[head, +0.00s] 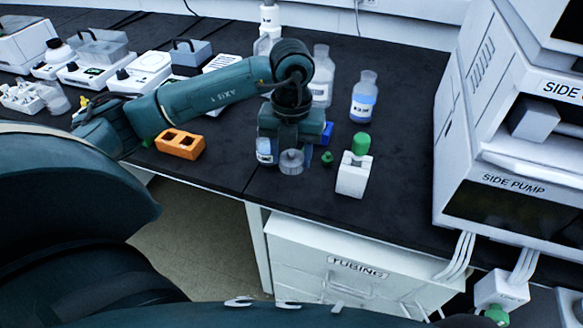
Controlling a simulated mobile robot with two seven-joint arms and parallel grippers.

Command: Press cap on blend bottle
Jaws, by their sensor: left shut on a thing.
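My left gripper (291,150) points down over the black bench. It is shut on a pale, ribbed, cap-like piece (291,162), which shows at its lower end; the fingertips are mostly hidden. A clear bottle with a pale label (264,151) stands close at the gripper's left side, partly covered by it. I cannot read its label or tell whether it is the blend bottle, nor whether the cap-like piece touches a bottle. A bottle of blue liquid (363,97) stands upright behind and to the right. My right gripper is not in view.
An orange rack (180,143) lies left. Another clear bottle (321,78) stands behind. The side pump (510,178) bounds the right; bench between is clear.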

